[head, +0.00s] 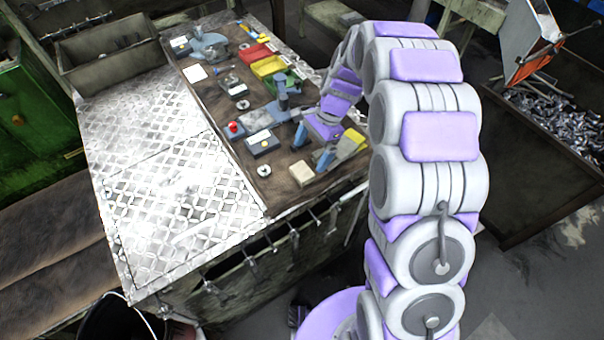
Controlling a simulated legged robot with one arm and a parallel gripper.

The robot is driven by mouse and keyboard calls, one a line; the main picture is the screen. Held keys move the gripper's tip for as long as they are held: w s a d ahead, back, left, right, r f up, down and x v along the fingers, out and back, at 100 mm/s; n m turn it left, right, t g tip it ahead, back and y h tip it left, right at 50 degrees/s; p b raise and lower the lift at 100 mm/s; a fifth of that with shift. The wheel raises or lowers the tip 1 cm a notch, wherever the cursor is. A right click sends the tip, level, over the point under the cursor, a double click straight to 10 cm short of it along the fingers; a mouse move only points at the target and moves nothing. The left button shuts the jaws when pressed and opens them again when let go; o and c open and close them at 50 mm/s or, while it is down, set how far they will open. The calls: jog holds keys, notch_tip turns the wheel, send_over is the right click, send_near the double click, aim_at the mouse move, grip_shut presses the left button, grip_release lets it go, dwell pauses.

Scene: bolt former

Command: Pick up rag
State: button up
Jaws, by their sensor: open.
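My gripper (309,156) reaches down over the near right end of the brown mat (215,100) on the workbench. Its two blue-grey fingers are spread apart, with nothing visible between them. A small beige, block-like piece (302,173) lies on the mat just below and in front of the fingers; it may be the folded rag, but I cannot tell for sure. A yellow and grey item (352,141) lies just right of the gripper, partly hidden by it. My arm covers part of the bench's right edge.
A metal bin (108,52) stands at the back left. The diamond-plate top (175,190) is clear. Tools hang along the front edge.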

aim_at(302, 170)
jog(key=b+x, duration=0.1)
jog(key=x, duration=0.5)
jog(key=shift+s+r, duration=0.1)
jog(key=shift+s, duration=0.1)
jog(key=shift+a+f, duration=0.15)
jog(key=shift+f, duration=0.15)
jog(key=shift+c, duration=0.3)
jog(key=c, duration=1.1)
jog(key=shift+r, duration=0.1)
jog(key=shift+r+p, duration=0.3)
jog(key=shift+r, duration=1.4)
jog(key=s+d+p, duration=0.1)
jog(key=s+d, duration=0.1)
jog(key=s, duration=0.5)
jog(key=s+d+r, duration=0.1)
jog(key=s+d, duration=0.1)
jog(key=s, duration=0.6)
jog(key=shift+s+d+r+p, duration=0.15)
jog(key=shift+s+r+p, duration=0.1)
jog(key=shift+p, duration=0.1)
